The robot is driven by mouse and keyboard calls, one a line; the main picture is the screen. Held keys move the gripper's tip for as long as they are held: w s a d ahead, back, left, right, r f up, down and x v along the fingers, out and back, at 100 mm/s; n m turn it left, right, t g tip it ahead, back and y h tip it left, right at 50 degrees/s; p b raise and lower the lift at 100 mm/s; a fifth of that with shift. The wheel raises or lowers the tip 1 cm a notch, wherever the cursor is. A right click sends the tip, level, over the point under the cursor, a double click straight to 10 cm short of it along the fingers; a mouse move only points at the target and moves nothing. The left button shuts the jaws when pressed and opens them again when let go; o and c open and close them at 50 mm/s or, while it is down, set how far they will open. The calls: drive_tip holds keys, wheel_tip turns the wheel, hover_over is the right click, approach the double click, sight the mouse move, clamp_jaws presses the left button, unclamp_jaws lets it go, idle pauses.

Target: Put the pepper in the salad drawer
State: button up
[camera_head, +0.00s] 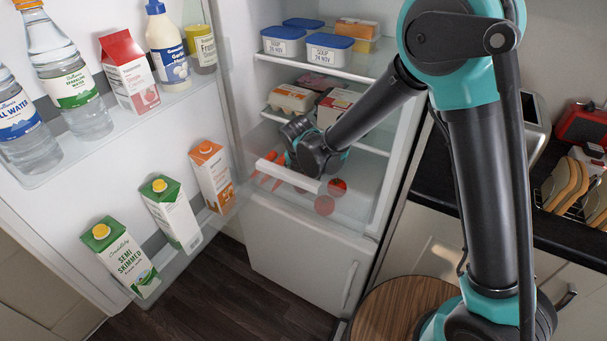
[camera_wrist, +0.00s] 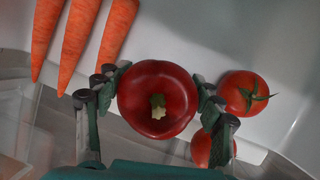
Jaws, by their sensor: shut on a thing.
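The red pepper (camera_wrist: 180,108) is between the fingers of my gripper (camera_wrist: 158,88) in the wrist view, its green stem facing the camera. My gripper is shut on it, with one finger on each side. The salad drawer (camera_head: 287,177) is pulled out at the bottom of the open fridge, and my gripper (camera_head: 300,150) reaches down into it in the head view. There the arm hides the pepper. The pepper is over the white drawer floor (camera_wrist: 190,30), between the carrots and the tomatoes. I cannot tell whether it touches the floor.
Several carrots (camera_wrist: 78,38) lie left of the pepper. A tomato (camera_wrist: 243,92) is close on the right, with another (camera_wrist: 202,148) below it, partly behind a finger. Shelves above hold an egg box (camera_head: 292,98) and blue-lidded tubs (camera_head: 330,48). The fridge door (camera_head: 150,115) stands open at left.

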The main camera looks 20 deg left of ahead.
drive_tip(key=o, duration=1.2)
drive_tip(key=shift+f, duration=0.1)
drive_tip(key=v, duration=1.2)
